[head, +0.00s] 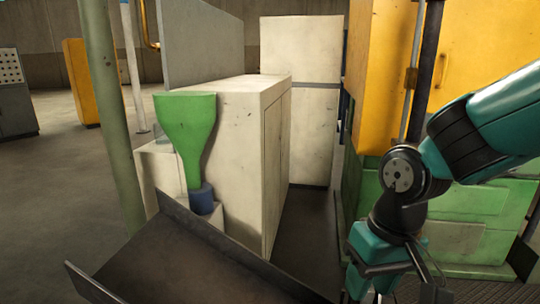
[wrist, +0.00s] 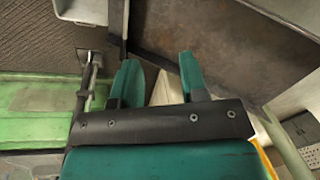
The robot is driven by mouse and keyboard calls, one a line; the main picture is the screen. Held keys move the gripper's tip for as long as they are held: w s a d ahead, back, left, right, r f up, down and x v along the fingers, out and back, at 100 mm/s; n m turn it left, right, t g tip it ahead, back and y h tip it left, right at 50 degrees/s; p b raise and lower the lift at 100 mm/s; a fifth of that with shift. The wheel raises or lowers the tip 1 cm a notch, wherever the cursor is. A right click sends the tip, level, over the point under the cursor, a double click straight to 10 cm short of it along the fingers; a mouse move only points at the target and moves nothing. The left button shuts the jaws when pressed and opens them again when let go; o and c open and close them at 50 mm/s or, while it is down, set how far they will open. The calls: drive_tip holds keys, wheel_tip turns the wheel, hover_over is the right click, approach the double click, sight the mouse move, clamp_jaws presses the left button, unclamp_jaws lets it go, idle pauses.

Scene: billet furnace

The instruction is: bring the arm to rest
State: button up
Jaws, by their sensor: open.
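My arm, teal and black, comes in from the right edge in the head view and bends downward at a dark round joint. My gripper is at the bottom of the head view, where its fingertips are cut off by the frame edge. In the wrist view my gripper (wrist: 158,78) shows two teal fingers standing apart with nothing held between them. A dark metal tray (wrist: 225,45) lies beyond the fingers in that view; it cannot be told how far below them it is.
The dark sloping tray (head: 190,262) fills the lower middle. A white cabinet (head: 235,140) with a green funnel (head: 187,125) stands behind it. A yellow and green machine (head: 455,215) stands close behind my arm at right. A green post (head: 110,120) rises at left. Open floor (head: 45,200) lies far left.

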drive_tip(key=s+r+n+y+p, duration=0.2)
drive_tip(key=s+r+n, duration=0.2)
drive_tip(key=s+r, duration=0.5)
wheel_tip(320, 180, up, 21)
drive_tip(key=s+p, duration=0.1)
drive_tip(key=p, duration=2.1)
drive_tip(key=shift+s+f, duration=0.2)
drive_tip(key=shift+a, duration=0.1)
